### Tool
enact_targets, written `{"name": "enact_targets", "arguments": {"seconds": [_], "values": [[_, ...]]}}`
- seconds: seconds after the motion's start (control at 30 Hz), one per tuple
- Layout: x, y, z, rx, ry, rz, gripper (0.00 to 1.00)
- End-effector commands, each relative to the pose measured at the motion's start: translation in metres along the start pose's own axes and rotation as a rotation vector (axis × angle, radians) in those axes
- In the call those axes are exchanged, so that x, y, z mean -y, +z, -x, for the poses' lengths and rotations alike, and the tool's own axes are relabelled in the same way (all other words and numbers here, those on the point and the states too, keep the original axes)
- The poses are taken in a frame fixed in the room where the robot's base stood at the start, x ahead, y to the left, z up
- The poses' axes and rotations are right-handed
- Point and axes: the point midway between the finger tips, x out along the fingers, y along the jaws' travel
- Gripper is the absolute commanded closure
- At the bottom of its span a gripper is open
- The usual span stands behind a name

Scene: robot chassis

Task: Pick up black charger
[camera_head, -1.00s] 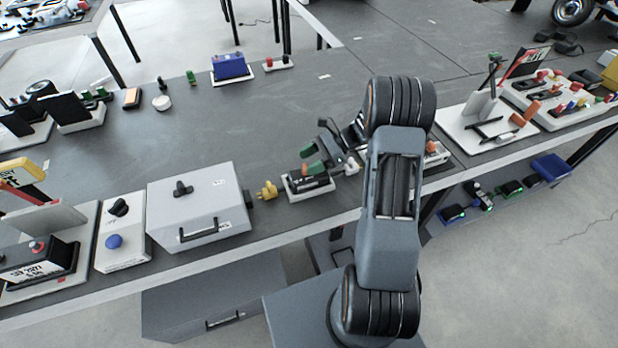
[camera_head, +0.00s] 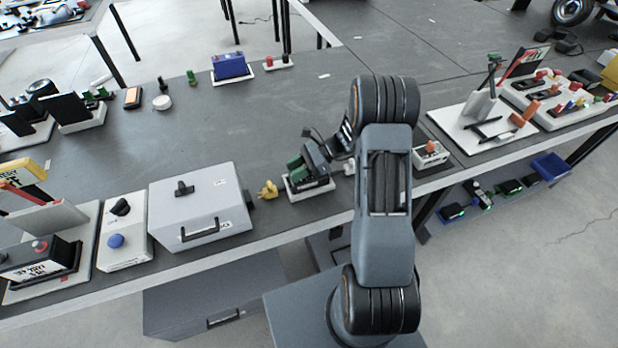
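A small white-based holder (camera_head: 312,191) stands on the grey table just right of a yellow plug. A green piece (camera_head: 296,168) and a dark block, which may be the black charger (camera_head: 316,163), show over it. My gripper (camera_head: 318,146) reaches in from the right and is at or just above the dark block. It is small and dark against dark parts, so I cannot tell whether its fingers touch the block or are closed on it. Other black devices with green lights (camera_head: 480,195) lie on a lower shelf at right.
A white box with a black handle (camera_head: 202,212) and a yellow plug (camera_head: 267,190) stand left of the holder. A small white box with an orange knob (camera_head: 431,154) is right of my arm. The table behind the gripper is mostly clear.

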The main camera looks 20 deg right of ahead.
Motion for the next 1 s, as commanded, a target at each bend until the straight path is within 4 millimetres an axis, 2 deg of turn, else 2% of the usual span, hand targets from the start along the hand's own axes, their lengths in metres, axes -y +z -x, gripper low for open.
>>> {"name": "enact_targets", "arguments": {"seconds": [0.03, 0.3, 0.83, 1.0], "values": [[0.0, 0.0001, 0.0001, 0.0, 0.0, 0.0, 0.75], [0.0, 0.0001, 0.0001, 0.0, 0.0, 0.0, 1.0], [0.0003, 0.0014, 0.0007, 0.0, 0.0, 0.002, 1.0], [0.0006, 0.0093, 0.0042, -0.001, -0.001, 0.004, 1.0]]}}
